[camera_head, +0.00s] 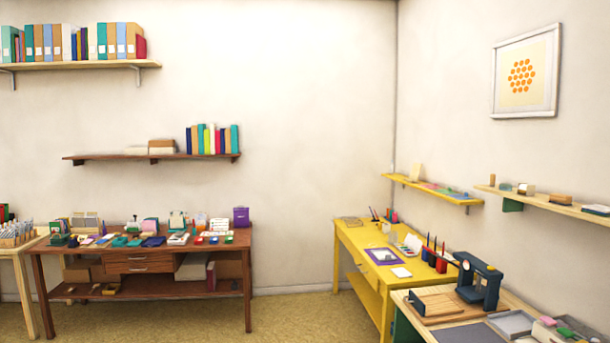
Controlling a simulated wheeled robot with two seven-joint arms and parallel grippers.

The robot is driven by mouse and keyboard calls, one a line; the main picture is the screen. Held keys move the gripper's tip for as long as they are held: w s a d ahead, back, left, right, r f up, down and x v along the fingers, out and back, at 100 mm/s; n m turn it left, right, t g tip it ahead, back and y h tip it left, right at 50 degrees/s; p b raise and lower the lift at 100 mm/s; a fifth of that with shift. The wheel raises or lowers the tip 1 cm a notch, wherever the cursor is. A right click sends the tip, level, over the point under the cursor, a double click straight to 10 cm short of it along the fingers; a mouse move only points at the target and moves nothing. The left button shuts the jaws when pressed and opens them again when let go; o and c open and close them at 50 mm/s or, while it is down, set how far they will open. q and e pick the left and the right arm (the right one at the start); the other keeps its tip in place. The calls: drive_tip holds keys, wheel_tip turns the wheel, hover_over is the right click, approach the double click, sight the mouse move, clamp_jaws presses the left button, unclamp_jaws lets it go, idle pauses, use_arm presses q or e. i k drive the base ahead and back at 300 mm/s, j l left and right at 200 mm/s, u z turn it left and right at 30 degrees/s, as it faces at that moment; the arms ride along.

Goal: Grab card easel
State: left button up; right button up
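I cannot single out the card easel for certain at this distance. A small cream upright panel (415,172) leans on the yellow wall shelf (466,200) near the corner. A white upright piece (219,224) stands at the back of the brown desk (242,238), near a purple box (241,216). A beige upright rack or stand (85,223) is at the back left of the same desk. Neither of my grippers shows in the head view.
A yellow desk (350,235) stands in the corner with pens and a purple-framed sheet (384,256). A nearer table at lower right holds a dark blue press (480,282) and trays. A wooden shelf (575,208) hangs above. Carpet (300,318) between the desks is clear.

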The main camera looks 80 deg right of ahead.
sight(417, 168)
drive_tip(key=z, duration=3.45)
drive_tip(key=u, duration=0.2)
drive_tip(key=i+j+u, duration=0.15)
drive_tip(key=u, duration=0.3)
drive_tip(key=i+u, duration=0.45)
drive_tip(key=i, duration=5.05)
drive_tip(key=i+z, duration=0.1)
drive_tip(key=z, duration=0.3)
drive_tip(key=i+z, duration=0.1)
drive_tip(key=z, duration=0.3)
drive_tip(key=i+z, duration=0.1)
drive_tip(key=z, duration=0.25)
drive_tip(key=i+j+z, duration=0.1)
drive_tip(key=z, duration=0.3)
